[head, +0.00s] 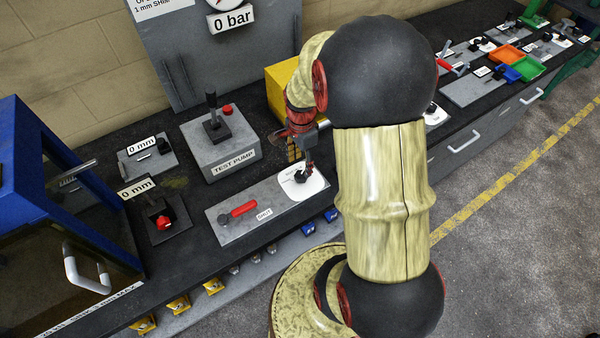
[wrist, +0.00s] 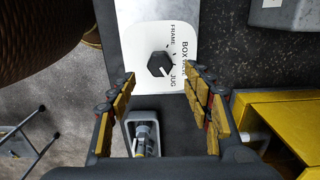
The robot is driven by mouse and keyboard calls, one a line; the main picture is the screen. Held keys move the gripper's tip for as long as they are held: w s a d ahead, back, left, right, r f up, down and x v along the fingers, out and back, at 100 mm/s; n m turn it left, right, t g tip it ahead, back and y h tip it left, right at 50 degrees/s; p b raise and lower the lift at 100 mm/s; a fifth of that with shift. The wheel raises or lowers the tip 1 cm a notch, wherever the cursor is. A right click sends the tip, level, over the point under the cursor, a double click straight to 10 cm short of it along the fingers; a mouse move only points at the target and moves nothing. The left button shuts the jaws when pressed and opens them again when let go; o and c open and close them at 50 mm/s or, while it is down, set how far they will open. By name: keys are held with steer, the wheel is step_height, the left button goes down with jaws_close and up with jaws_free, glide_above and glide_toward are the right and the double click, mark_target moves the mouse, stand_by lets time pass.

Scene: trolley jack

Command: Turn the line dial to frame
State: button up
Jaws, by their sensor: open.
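The line dial is a black knob on a white plate (wrist: 182,27), between my fingertips in the wrist view (wrist: 160,64). A pale mark on the knob appears to point towards JUG. In the head view the dial (head: 301,176) sits at the right end of a grey panel, partly hidden by my gripper. My gripper (wrist: 160,74) is open, its fingers either side of the dial; I cannot tell whether they touch it.
The grey panel also has a red-handled lever (head: 243,209) labelled SHUT. The TEST PUMP box (head: 221,143) with its joystick stands behind. A yellow box (head: 284,90) is close behind my gripper. A blue frame (head: 50,170) stands at left.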

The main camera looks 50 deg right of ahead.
mark_target(301, 174)
step_height(301, 174, down, 6)
steer(key=shift+b, duration=0.35)
steer(key=shift+c, duration=1.2)
steer(key=c, duration=0.9)
